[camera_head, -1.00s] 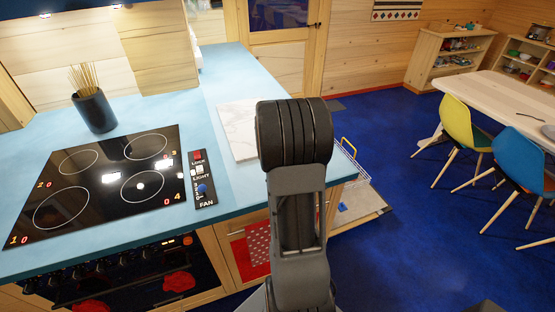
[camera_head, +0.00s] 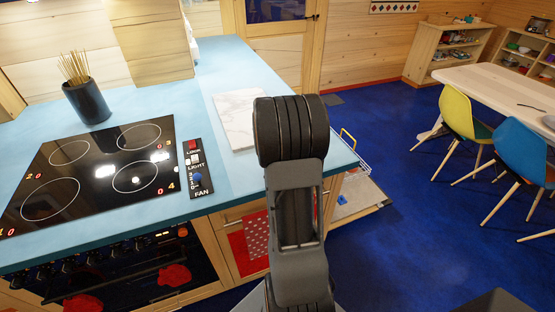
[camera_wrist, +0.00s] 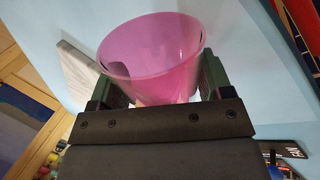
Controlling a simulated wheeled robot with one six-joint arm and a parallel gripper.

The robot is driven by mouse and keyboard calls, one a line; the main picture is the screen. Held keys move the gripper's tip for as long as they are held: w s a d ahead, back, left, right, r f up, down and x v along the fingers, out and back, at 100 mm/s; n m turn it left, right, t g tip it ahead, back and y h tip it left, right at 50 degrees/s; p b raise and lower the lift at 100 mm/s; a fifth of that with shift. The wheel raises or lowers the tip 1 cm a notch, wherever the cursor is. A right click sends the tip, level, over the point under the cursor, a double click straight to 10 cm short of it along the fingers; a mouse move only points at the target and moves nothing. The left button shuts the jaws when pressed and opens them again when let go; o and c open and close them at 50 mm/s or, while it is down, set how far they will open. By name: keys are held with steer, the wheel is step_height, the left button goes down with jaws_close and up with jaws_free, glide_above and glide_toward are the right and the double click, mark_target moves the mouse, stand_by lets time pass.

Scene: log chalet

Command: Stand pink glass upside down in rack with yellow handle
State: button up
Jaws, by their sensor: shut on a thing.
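The pink glass (camera_wrist: 150,60) is clear and see-through and fills the middle of the wrist view. My gripper (camera_wrist: 162,84) is shut on it, with one dark green finger on each side of its wall. The wide rim is at the top of that picture; the lower end is partly hidden behind my gripper's dark body. In the head view my arm hides the gripper and glass. The rack with the yellow handle (camera_head: 348,138) shows right of my arm, beyond the counter's end and low down. Its white wire side (camera_head: 364,164) is partly visible; the counter and arm hide the rest.
The blue counter (camera_head: 225,60) carries a black cooktop (camera_head: 100,170), a utensil pot (camera_head: 87,102) and a marble board (camera_head: 238,118). A yellow chair (camera_head: 457,112), a blue chair (camera_head: 520,150) and a table stand right. Blue floor (camera_head: 400,225) between is clear.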

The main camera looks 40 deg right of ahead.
steer(key=o, duration=1.1)
steer(key=shift+r, duration=0.1)
steer(key=v, duration=1.3)
steer(key=shift+a+r, duration=0.15)
steer(key=shift+r, duration=0.15)
